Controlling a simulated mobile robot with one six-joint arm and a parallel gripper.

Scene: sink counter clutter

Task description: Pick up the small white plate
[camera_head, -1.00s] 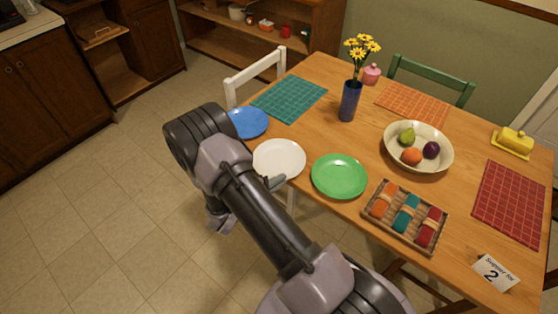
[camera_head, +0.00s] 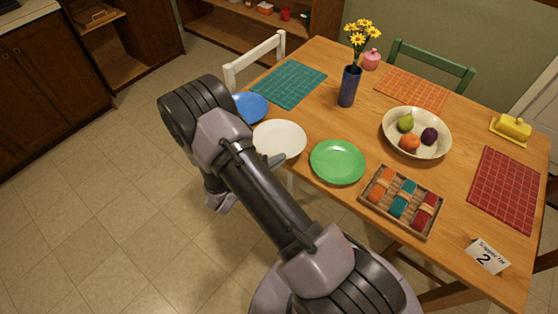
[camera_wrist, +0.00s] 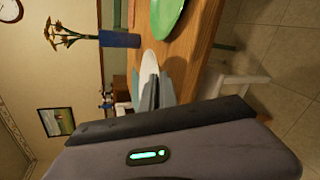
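The small white plate (camera_head: 281,137) is at the table's near left edge, between the blue plate (camera_head: 250,107) and the green plate (camera_head: 338,162). In the wrist view the white plate (camera_wrist: 149,66) shows nearly edge-on, just beyond my fingers. My gripper (camera_wrist: 158,92) is at the plate's near rim, with its fingers close together on it. In the head view a fingertip of my gripper (camera_head: 276,160) shows at that rim; my arm hides the rest. The plate appears slightly raised; any gap beneath it is hidden.
On the wooden table (camera_head: 310,105) are a blue vase with yellow flowers (camera_head: 350,86), a fruit bowl (camera_head: 440,150), a tray of rolled napkins (camera_head: 378,206) and a number card (camera_head: 487,257). A white chair (camera_head: 255,62) stands at the left end. The floor at left is clear.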

